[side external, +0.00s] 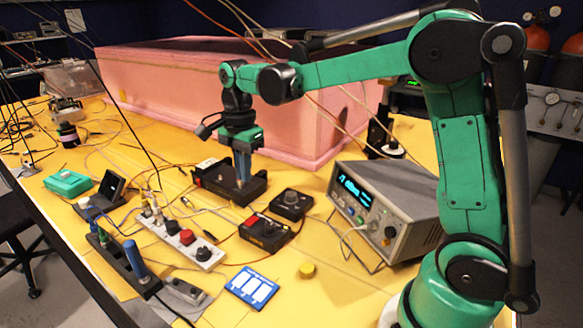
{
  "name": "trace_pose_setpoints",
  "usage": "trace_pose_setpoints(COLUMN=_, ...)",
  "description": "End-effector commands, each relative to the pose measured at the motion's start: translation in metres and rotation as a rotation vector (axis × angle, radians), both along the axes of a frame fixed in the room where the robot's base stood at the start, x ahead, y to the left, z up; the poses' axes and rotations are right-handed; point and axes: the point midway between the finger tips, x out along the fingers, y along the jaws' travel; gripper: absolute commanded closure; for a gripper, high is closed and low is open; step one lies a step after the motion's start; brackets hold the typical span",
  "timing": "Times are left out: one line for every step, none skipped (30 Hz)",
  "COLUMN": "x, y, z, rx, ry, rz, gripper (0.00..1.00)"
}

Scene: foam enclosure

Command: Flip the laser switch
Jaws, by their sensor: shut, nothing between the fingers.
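My gripper (241,183) points straight down, its fingers closed together and empty. Its tips are at the front part of a long black box (213,177) with a small red patch at its left end. I cannot tell whether the tips touch the box. Just in front of it is a smaller black box (264,232) with a red part on top and yellow marking on its front. To its right is a black box with a round knob (291,203). No readable label shows which of these holds the laser switch, and the switch lever cannot be made out.
A grey instrument with a lit display (385,210) stands at right. A white strip with red and black knobs (178,238), a blue card (252,287) and a yellow cap (307,270) lie in front. A pink foam enclosure (240,85) stands behind. Loose cables cross the yellow table.

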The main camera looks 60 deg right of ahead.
Motion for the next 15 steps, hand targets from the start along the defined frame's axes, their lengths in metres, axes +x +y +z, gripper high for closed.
trace_pose_setpoints(x=0.0, y=0.0, z=-0.011, rx=0.0, ry=0.0, rz=0.0, gripper=1.0)
trace_pose_setpoints(x=0.0, y=0.0, z=-0.017, rx=0.0, ry=0.0, rz=0.0, gripper=1.0)
trace_pose_setpoints(x=0.0, y=0.0, z=-0.025, rx=0.0, ry=0.0, rz=0.0, gripper=1.0)
trace_pose_setpoints(x=0.0, y=0.0, z=-0.031, rx=0.0, ry=0.0, rz=0.0, gripper=1.0)
trace_pose_setpoints(x=0.0, y=0.001, z=-0.037, rx=0.0, ry=0.0, rz=0.001, gripper=1.0)
trace_pose_setpoints(x=0.0, y=0.0, z=-0.046, rx=0.0, ry=0.0, rz=0.001, gripper=1.0)
trace_pose_setpoints(x=0.0, y=0.001, z=-0.051, rx=0.0, ry=0.0, rz=0.001, gripper=1.0)
trace_pose_setpoints(x=0.0, y=0.001, z=-0.057, rx=0.0, ry=0.0, rz=0.001, gripper=1.0)
trace_pose_setpoints(x=0.0, y=0.001, z=-0.064, rx=0.0, ry=0.0, rz=0.001, gripper=1.0)
trace_pose_setpoints(x=0.0, y=0.001, z=-0.069, rx=0.0, ry=0.0, rz=0.001, gripper=1.0)
trace_pose_setpoints(x=0.0, y=0.001, z=-0.074, rx=0.0, ry=0.0, rz=0.001, gripper=1.0)
trace_pose_setpoints(x=0.0, y=0.001, z=-0.079, rx=0.0, ry=0.0, rz=0.001, gripper=1.0)
trace_pose_setpoints(x=0.0, y=0.001, z=-0.083, rx=0.0, ry=0.0, rz=0.001, gripper=1.0)
trace_pose_setpoints(x=0.0, y=0.001, z=-0.086, rx=0.0, ry=0.0, rz=0.001, gripper=1.0)
trace_pose_setpoints(x=0.0, y=0.001, z=-0.09, rx=0.0, ry=0.0, rz=0.001, gripper=1.0)
